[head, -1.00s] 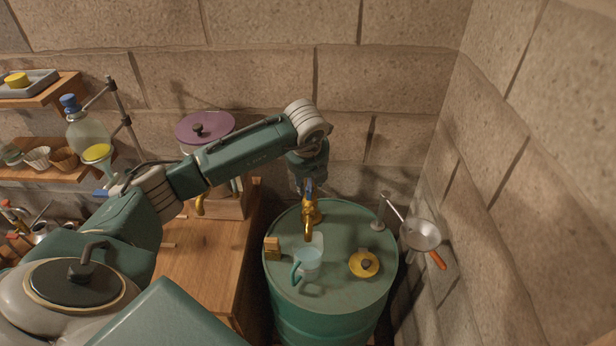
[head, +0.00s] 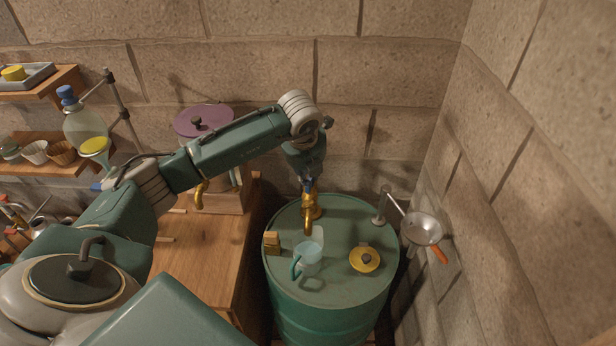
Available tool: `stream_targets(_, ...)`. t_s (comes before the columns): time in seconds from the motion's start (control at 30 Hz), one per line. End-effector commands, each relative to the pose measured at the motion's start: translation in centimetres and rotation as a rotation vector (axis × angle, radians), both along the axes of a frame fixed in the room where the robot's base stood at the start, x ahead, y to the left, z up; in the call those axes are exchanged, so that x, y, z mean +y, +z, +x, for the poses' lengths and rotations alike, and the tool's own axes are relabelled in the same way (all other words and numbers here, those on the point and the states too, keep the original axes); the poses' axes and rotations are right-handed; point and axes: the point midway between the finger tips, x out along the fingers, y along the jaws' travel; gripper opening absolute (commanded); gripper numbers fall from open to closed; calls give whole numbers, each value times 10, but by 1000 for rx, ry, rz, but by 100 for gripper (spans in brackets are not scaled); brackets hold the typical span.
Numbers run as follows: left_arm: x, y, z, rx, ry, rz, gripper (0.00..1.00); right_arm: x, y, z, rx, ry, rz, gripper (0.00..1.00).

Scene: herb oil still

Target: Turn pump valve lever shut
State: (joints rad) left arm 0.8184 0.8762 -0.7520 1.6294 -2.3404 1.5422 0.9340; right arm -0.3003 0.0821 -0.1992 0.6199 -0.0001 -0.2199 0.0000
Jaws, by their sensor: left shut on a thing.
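A brass pump spout (head: 308,214) stands at the back of the green drum's top (head: 342,222). A small blue part, likely the valve lever, shows at the top of the spout, mostly covered by my left gripper. My left gripper (head: 309,184) comes down from above and is shut on the lever; its fingertips are small and partly hidden behind the spout. A clear jug (head: 309,257) with a teal handle stands on the drum in front of the spout. My right gripper is not in view.
A yellow lid (head: 365,260) and a small wooden block (head: 271,243) lie on the drum. A wooden counter (head: 200,270) is at left, and stone walls close the back and right.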

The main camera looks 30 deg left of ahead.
Motion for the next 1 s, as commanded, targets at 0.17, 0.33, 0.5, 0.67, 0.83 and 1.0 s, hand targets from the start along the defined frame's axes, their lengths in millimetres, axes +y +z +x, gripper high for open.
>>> stream_targets(0.17,3,-5,1,-5,-131,1,0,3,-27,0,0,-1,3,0)
stream_targets(0.33,4,-4,2,-6,-289,0,0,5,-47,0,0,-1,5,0)
stream_targets(0.5,5,-3,3,-6,-449,0,0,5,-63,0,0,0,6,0)
stream_targets(0.67,6,-1,4,-7,-600,-2,0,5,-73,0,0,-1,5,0)
stream_targets(0.83,6,0,5,-6,-762,-1,0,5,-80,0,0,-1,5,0)
stream_targets(1.0,6,2,7,-7,-924,-2,0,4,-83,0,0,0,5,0)
